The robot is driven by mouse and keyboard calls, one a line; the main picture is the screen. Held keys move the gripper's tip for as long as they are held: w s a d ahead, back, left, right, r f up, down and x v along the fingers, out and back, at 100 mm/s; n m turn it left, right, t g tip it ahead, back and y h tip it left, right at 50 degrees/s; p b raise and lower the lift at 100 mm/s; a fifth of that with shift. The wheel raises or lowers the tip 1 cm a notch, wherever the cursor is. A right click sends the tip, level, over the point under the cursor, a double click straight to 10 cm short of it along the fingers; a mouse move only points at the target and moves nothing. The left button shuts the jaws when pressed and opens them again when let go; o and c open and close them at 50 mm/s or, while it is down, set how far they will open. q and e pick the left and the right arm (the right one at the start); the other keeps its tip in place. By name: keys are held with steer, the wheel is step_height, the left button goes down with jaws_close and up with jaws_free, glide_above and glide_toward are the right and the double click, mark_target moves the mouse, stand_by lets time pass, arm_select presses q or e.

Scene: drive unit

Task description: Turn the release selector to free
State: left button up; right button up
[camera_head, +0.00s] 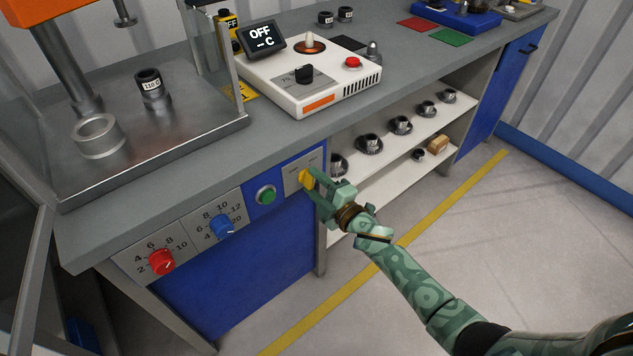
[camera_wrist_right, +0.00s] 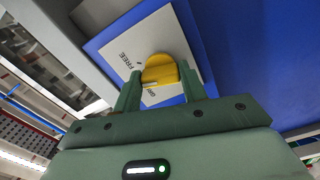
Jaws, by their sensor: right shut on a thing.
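The release selector is a yellow knob (camera_head: 306,178) on a pale plate at the right end of the bench's front panel. In the right wrist view the yellow knob (camera_wrist_right: 159,71) sits on the plate (camera_wrist_right: 128,45), which carries the word FREE at its upper left and another, partly hidden word lower down. My right gripper (camera_head: 314,182) is shut on the knob, with one green finger on each side of it; the fingers also show in the right wrist view (camera_wrist_right: 160,82). The knob's pointer direction is hard to tell. My left gripper is not in view.
Left of the selector on the panel are a green button (camera_head: 265,195), a blue dial (camera_head: 222,226) and a red dial (camera_head: 161,262). The grey benchtop (camera_head: 200,168) overhangs just above. Shelves with dark-and-metal parts (camera_head: 400,125) stand to the right. The floor in front is clear.

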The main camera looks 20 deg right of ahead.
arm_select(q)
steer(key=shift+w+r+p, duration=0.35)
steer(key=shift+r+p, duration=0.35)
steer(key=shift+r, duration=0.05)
arm_select(e)
steer(key=shift+f+m, duration=0.1)
steer(key=shift+m, duration=2.1)
steer(key=o, duration=1)
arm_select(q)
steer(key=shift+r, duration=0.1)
arm_select(e)
steer(key=shift+s, duration=0.1)
arm_select(q)
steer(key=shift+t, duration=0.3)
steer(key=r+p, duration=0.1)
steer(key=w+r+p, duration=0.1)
steer(key=p, duration=0.1)
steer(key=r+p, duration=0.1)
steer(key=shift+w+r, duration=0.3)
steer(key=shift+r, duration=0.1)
arm_select(e)
steer(key=v, duration=1.6)
steer(key=shift+s, duration=0.15)
